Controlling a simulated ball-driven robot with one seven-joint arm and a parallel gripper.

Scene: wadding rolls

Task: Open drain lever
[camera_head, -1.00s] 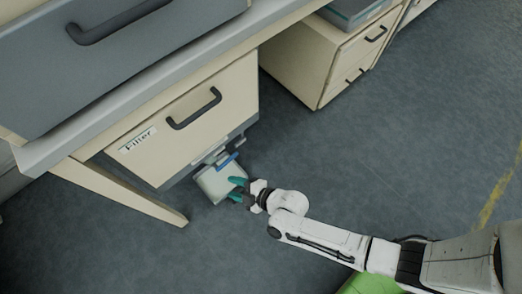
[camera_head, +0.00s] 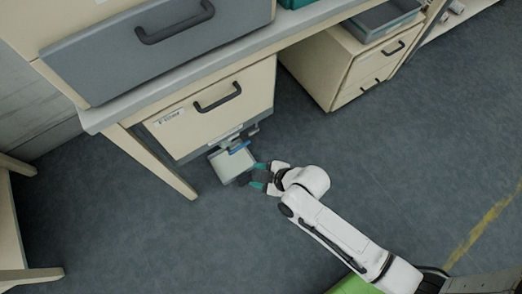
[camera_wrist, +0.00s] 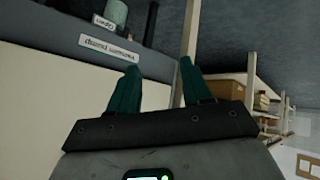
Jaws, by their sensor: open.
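The blue drain lever (camera_head: 239,146) sits low at the right end of the cream filter cabinet, just above a pale grey-green container (camera_head: 232,164). My gripper (camera_head: 257,176) is open and empty, just right of the container and below the lever, with its teal fingers apart. In the wrist view the fingers (camera_wrist: 158,72) are spread with nothing between them. The wrist view also shows a grey strip with two upside-down labels (camera_wrist: 108,49) and a grey-green cylinder (camera_wrist: 115,12) at the top. The blue lever cannot be made out there.
The filter drawer (camera_head: 215,110) with its dark handle is closed under a grey counter edge (camera_head: 200,79). A second cream cabinet (camera_head: 335,65) stands at the upper right. A table leg (camera_head: 165,170) slants down left of the container. The floor (camera_head: 420,150) to the right is open.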

